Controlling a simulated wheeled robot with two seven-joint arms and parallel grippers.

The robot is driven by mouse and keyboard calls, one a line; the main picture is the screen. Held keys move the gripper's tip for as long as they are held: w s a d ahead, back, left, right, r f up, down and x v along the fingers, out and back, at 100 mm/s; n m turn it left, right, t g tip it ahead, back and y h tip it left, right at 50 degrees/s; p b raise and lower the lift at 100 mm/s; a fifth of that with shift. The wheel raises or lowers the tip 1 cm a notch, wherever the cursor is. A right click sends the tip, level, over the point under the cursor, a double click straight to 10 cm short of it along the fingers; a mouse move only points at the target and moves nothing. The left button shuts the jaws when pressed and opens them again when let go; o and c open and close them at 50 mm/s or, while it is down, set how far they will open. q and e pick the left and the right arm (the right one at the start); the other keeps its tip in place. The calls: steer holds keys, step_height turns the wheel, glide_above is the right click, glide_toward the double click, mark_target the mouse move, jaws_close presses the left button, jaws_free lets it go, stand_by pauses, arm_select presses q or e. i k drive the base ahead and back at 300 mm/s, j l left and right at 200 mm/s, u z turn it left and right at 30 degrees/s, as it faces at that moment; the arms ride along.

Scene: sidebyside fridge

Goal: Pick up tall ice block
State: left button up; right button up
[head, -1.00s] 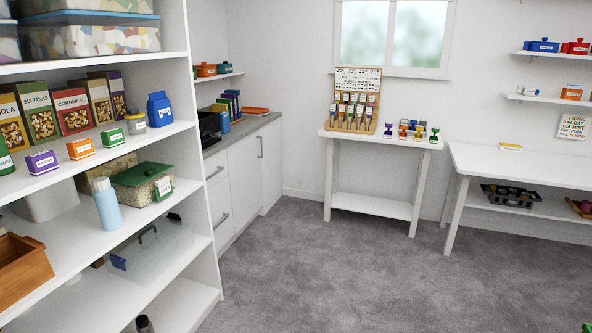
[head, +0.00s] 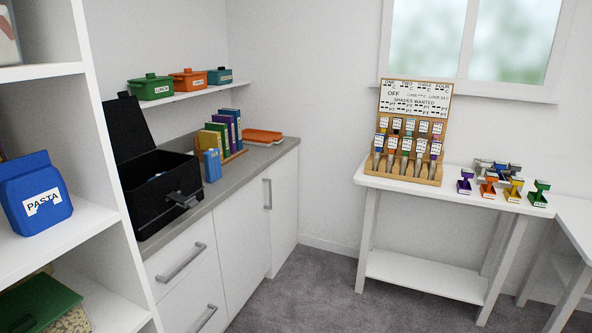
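No block that I can surely name as the tall ice block shows. A black box (head: 160,210) with its lid (head: 128,130) raised stands on the grey counter at the left. Small bluish-white items (head: 156,176) show inside it, mostly hidden by its walls. A small upright blue block-like thing (head: 212,166) with a pale label stands just right of the box; I cannot tell what it is. Neither of my grippers is in view.
Upright books (head: 228,135) and an orange flat case (head: 262,135) stand farther along the counter (head: 252,160). Lidded pots (head: 188,80) sit on the shelf above. A white shelf unit with a blue pasta pack (head: 36,195) borders the left. Grey floor (head: 320,280) is open.

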mark_target(212, 157)
steer(key=i+z, duration=0.45)
steer(key=i, duration=1.05)
steer(key=i+u, duration=0.85)
